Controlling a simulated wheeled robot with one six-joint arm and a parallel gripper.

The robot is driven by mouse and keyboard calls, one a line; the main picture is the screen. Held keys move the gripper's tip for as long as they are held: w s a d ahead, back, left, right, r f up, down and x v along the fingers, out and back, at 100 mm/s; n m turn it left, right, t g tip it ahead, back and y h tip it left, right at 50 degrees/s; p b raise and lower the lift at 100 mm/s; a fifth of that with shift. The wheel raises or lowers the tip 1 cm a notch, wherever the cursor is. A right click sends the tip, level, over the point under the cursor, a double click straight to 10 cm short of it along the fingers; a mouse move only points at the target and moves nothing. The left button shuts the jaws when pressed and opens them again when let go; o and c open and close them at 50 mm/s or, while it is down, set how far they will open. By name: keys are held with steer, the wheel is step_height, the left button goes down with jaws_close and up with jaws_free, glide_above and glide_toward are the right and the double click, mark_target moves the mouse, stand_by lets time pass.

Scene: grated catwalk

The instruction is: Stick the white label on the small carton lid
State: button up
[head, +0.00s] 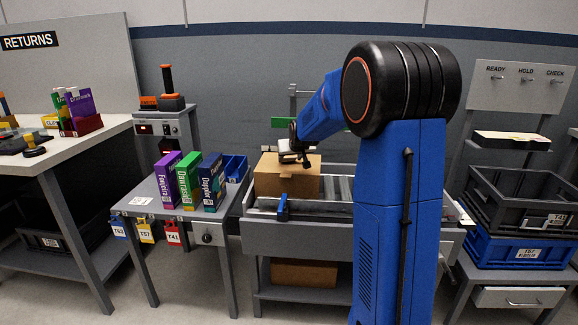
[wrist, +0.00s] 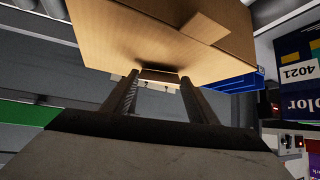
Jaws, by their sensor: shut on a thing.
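The small brown carton (head: 275,184) stands closed on the roller conveyor, and its lid faces up. It fills the top of the wrist view (wrist: 130,35). My gripper (head: 293,157) is at the top of the carton. In the wrist view its two fingers (wrist: 158,80) reach to the carton with a narrow gap between them, and a dark shadow lies on the cardboard there. A small pale piece, apparently the white label (head: 288,158), shows at the fingertips in the head view. My gripper is shut on it. Whether the label touches the lid is unclear.
Purple, green and navy boxes (head: 188,185) stand on a small table left of the conveyor, beside a blue bin (head: 235,168). A blue clamp-like piece (head: 283,208) sits on the conveyor's front rail (head: 300,235). Rollers (head: 338,188) right of the carton are clear. Grey and blue crates (head: 515,225) stand at right.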

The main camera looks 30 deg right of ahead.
steer(key=o, duration=0.8)
steer(key=shift+v, duration=4)
steer(key=r, duration=0.2)
steer(key=s+r, duration=0.1)
steer(key=r, duration=0.2)
steer(key=s+r, duration=0.1)
steer(key=r, duration=0.2)
steer(key=shift+s+a, duration=0.1)
steer(key=shift+a, duration=0.15)
